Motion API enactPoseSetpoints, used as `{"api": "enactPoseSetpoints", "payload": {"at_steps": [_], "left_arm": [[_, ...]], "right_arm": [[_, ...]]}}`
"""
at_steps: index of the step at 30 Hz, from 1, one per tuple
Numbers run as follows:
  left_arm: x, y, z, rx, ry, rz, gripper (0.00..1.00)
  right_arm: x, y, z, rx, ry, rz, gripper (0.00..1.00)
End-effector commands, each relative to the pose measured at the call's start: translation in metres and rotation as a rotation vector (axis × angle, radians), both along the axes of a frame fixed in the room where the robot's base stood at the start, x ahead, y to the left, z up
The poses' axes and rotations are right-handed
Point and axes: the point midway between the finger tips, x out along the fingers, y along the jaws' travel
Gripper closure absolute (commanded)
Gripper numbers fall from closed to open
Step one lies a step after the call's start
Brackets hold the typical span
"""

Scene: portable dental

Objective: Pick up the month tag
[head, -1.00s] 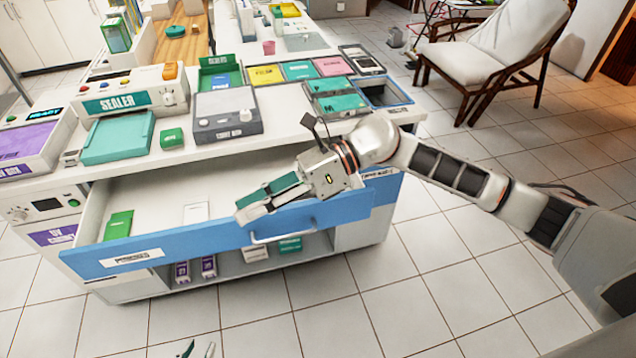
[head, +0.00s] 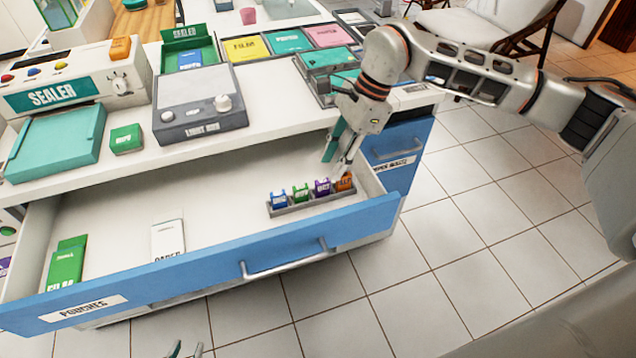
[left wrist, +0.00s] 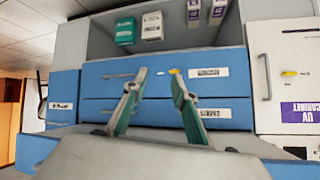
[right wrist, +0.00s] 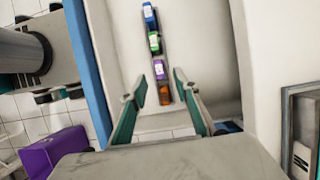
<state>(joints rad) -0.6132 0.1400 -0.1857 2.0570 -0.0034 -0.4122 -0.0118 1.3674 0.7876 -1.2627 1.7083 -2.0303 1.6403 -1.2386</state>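Several coloured tags stand in a row in a grey rack (head: 315,203) at the right end of the open drawer: blue (head: 279,199), green (head: 300,193), purple (head: 322,187) and orange (head: 345,183). Their small labels are hard to read. My right gripper (head: 338,164) points down just above the orange end of the row. In the right wrist view my right gripper (right wrist: 160,86) is open, with the orange tag (right wrist: 164,93) and purple tag (right wrist: 160,70) seen between its fingers; contact cannot be told. My left gripper (left wrist: 156,82) is open and empty, facing blue cabinet drawers; its fingertips show at the head view's bottom edge (head: 185,351).
The blue-fronted drawer (head: 205,266) also holds green film packets (head: 66,264) and a white paper packet (head: 168,240). The countertop edge overhangs behind the rack. A sealer (head: 70,95), a grey light box (head: 200,104) and trays crowd the counter. The drawer's middle is clear.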

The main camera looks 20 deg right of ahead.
Motion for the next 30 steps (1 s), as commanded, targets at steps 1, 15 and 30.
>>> {"api": "enactPoseSetpoints", "payload": {"at_steps": [1,15,30], "left_arm": [[-0.002,-0.001,0.0,-0.001,0.002,-0.001,0.73],[-0.005,-0.002,-0.008,0.0,0.008,-0.006,0.73],[-0.002,-0.001,-0.005,0.002,0.001,-0.006,0.73]], "right_arm": [[0.0,0.003,-0.005,0.001,0.0,0.001,0.69],[0.0,0.021,-0.054,0.003,0.002,0.002,0.69],[0.001,0.025,-0.063,0.002,-0.002,0.0,1.0]]}}
